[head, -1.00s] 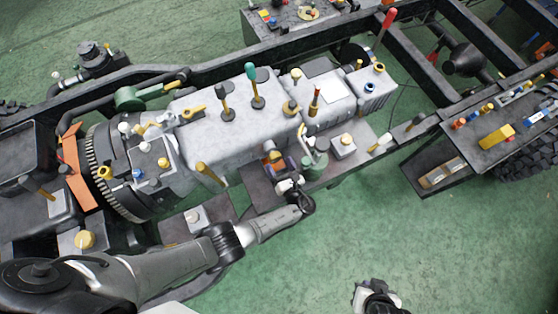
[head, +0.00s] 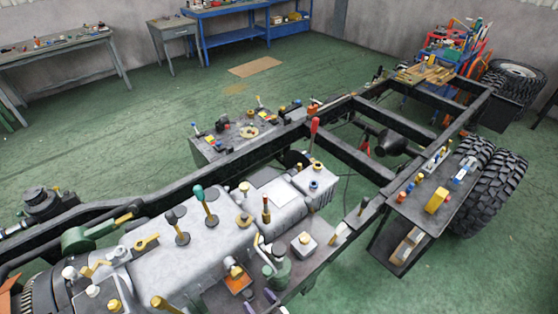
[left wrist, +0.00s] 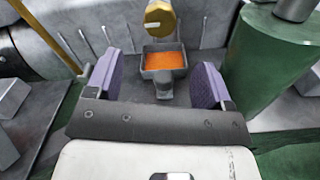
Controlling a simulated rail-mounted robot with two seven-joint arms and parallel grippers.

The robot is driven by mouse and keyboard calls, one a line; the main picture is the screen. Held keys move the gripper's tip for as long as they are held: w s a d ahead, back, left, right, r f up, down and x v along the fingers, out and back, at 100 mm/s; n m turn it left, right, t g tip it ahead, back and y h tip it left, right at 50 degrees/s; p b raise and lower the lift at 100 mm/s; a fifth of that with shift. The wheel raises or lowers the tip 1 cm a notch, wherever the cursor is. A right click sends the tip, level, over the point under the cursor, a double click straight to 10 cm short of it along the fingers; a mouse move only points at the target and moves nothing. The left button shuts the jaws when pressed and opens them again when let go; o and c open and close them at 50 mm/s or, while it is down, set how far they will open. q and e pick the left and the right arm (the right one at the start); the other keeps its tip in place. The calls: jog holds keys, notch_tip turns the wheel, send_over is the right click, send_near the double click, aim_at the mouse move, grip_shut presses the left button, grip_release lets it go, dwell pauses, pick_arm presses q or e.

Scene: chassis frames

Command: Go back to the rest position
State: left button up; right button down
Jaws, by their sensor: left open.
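My left gripper (head: 259,294) shows only as purple fingertips at the bottom edge of the head view, beside the grey engine block (head: 185,235). In the left wrist view the purple fingers (left wrist: 157,78) are spread apart. Between and just beyond them is a small dark holder with an orange inside (left wrist: 166,61); no contact with the fingers is visible. A yellow round knob (left wrist: 160,18) stands behind the holder. Most of my left arm is outside the head view. My right gripper is not seen.
A green cylinder (left wrist: 275,60) stands close to the right finger. The dark chassis frame (head: 345,155) runs to the back right, with a side shelf (head: 408,212) and tyres (head: 490,190). Benches (head: 235,25) stand at the wall. Green floor (head: 120,145) is open left of the frame.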

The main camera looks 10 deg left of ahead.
pick_arm(q)
jog(key=s+a+f+n+g+h, duration=0.1)
jog(key=s+a+n+g+h, duration=0.2)
jog(key=s+n+g, duration=0.35)
jog(key=s+a+f+n+g+h, duration=0.1)
jog(key=s+a+n+g+h, duration=0.25)
jog(key=s+n, duration=0.55)
jog(key=s+a+r+n+h, duration=0.2)
jog(key=s+r+n+h, duration=0.25)
jog(key=n, duration=0.25)
jog(key=s+r+n+t+h+p, duration=0.1)
jog(key=s+r+n+p, duration=0.1)
jog(key=r+p, duration=0.8)
jog(key=s+a+r+n+t+h+p, duration=0.1)
jog(key=r+p, duration=0.9)
jog(key=r, duration=1.2)
jog(key=shift+s+r+n+h+p, duration=0.3)
jog(key=shift+s+n+h, duration=0.2)
jog(key=shift+n, duration=0.35)
